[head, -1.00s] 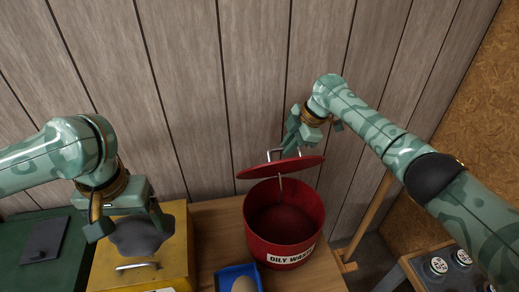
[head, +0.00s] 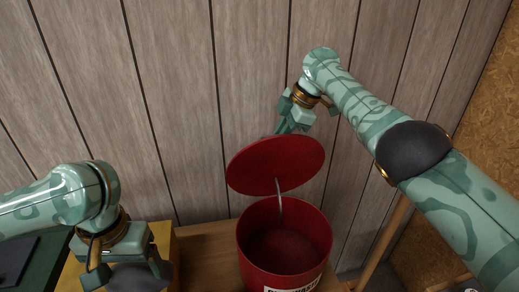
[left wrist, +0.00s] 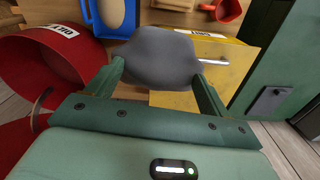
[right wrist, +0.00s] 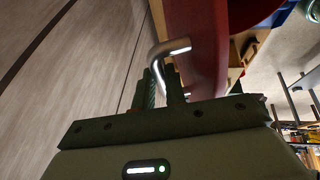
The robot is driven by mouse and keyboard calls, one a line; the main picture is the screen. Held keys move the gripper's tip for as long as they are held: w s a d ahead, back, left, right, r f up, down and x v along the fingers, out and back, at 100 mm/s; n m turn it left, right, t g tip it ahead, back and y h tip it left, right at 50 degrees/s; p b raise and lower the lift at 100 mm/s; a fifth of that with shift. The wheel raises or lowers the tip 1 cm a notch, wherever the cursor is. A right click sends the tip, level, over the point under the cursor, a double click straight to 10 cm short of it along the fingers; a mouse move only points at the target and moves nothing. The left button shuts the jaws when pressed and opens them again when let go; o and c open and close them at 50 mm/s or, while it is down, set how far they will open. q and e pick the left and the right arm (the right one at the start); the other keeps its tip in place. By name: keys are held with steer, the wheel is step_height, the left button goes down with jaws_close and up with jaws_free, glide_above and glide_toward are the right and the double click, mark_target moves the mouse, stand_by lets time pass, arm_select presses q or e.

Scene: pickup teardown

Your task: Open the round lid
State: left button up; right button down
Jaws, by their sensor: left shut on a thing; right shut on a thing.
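The round red lid (head: 275,160) is tilted steeply up above the red can (head: 284,270), and a thin metal stay (head: 280,200) runs between them. The can's dark red inside shows, and part of its label is cut off by the frame. My right gripper (head: 287,130) is behind the lid's upper edge. In the right wrist view it is shut on the lid's metal handle (right wrist: 168,50). My left gripper (head: 128,272) is low at left, over the yellow box. In the left wrist view it is shut on a dark grey rounded lump (left wrist: 160,58).
The yellow box (left wrist: 225,78) with a metal handle lies under the left gripper. A blue tray (left wrist: 112,20) stands near the can. A plank wall (head: 180,80) rises close behind. A wooden post (head: 378,240) stands right of the can.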

arm_select(q)
steer(key=shift+f+b, duration=0.55)
steer(key=shift+f, duration=0.5)
arm_select(e)
steer(key=shift+d+f, duration=0.15)
steer(key=shift+f, duration=0.2)
arm_select(q)
steer(key=shift+w+d, duration=0.1)
arm_select(e)
steer(key=c, duration=1.5)
jaws_free()
arm_select(q)
steer(key=shift+w+d, duration=0.1)
steer(key=shift+w, duration=0.05)
arm_select(e)
steer(key=shift+o, duration=0.2)
steer(key=shift+w, duration=0.25)
steer(key=shift+r, duration=0.15)
arm_select(q)
steer(key=r+p, duration=0.2)
steer(key=r, duration=0.1)
steer(key=r+p, duration=0.1)
steer(key=p, duration=0.1)
steer(key=shift+s+r, duration=0.25)
steer(key=shift+r, duration=0.1)
arm_select(e)
steer(key=v, duration=1.1)
steer(key=shift+d+r, duration=0.2)
steer(key=shift+r, duration=0.1)
